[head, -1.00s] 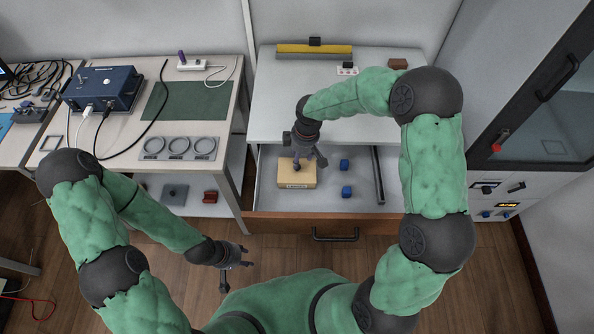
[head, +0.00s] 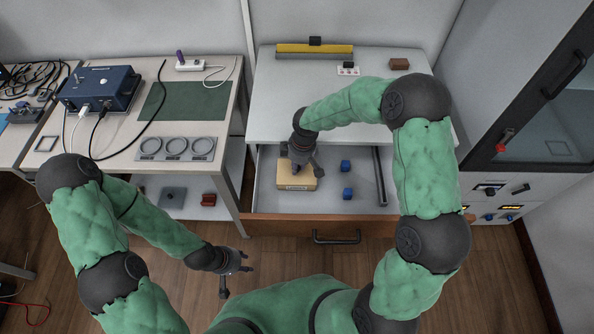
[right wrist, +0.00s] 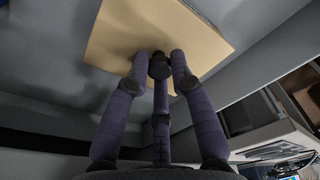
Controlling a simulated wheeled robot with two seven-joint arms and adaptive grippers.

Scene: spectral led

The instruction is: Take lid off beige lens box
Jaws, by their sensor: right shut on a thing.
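Whether the lid is apart from the box cannot be told. My left gripper (head: 248,262) hangs over the floor, empty, with its fingers apart.
The white cabinet top (head: 350,110) overhangs the drawer's back. A bench at left holds a blue device (head: 100,88), a green mat (head: 186,101) and a ring plate (head: 176,149).

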